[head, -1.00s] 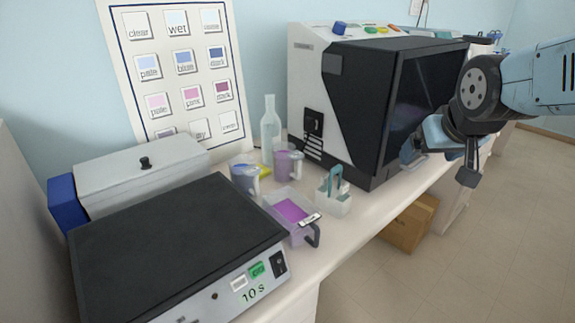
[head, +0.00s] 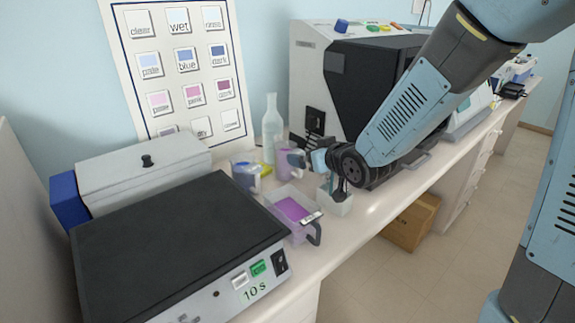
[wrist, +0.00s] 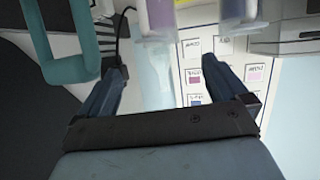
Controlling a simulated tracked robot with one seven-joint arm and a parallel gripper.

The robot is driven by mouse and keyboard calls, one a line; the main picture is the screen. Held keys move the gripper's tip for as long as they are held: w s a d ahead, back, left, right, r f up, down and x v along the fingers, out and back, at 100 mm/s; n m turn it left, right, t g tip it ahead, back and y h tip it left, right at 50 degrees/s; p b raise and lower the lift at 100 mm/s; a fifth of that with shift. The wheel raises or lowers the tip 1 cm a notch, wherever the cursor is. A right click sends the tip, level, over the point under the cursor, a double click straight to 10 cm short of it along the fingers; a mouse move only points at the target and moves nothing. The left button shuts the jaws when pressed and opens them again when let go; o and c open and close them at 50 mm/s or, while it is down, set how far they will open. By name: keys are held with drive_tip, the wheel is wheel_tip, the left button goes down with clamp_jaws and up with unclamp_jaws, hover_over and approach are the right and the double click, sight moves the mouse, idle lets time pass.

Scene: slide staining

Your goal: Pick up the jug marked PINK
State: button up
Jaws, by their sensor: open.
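A clear jug with pinkish-purple contents (head: 284,166) stands on the bench by the bottle; I cannot read a mark on it. A second jug with blue contents (head: 243,174) stands to its left. In the wrist view, which is upside down, the pinkish jug (wrist: 158,18) and the bluish jug (wrist: 238,12) show at the top edge, partly cut off. My gripper (wrist: 160,68) is open and empty, its two fingers apart. In the head view it is just right of the pinkish jug, partly hidden by my wrist.
A small rack with a teal handle (head: 338,205) is close beside my gripper. A glass bottle (head: 271,128) stands behind. A hotplate (head: 175,250) and large machine (head: 313,60) flank the space.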

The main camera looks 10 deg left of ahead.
sight(291, 152)
drive_tip(key=x, duration=0.8)
drive_tip(key=shift+w+a+f, duration=0.1)
drive_tip(key=shift+a, duration=0.05)
drive_tip(key=shift+f+x, duration=0.1)
drive_tip(key=shift+x, duration=1.2)
drive_tip(key=shift+f+x, duration=0.15)
drive_tip(key=shift+x, duration=1.2)
drive_tip(key=shift+r, duration=0.1)
drive_tip(key=c, duration=1.2)
drive_tip(key=shift+r, duration=0.15)
drive_tip(key=shift+c, duration=0.3)
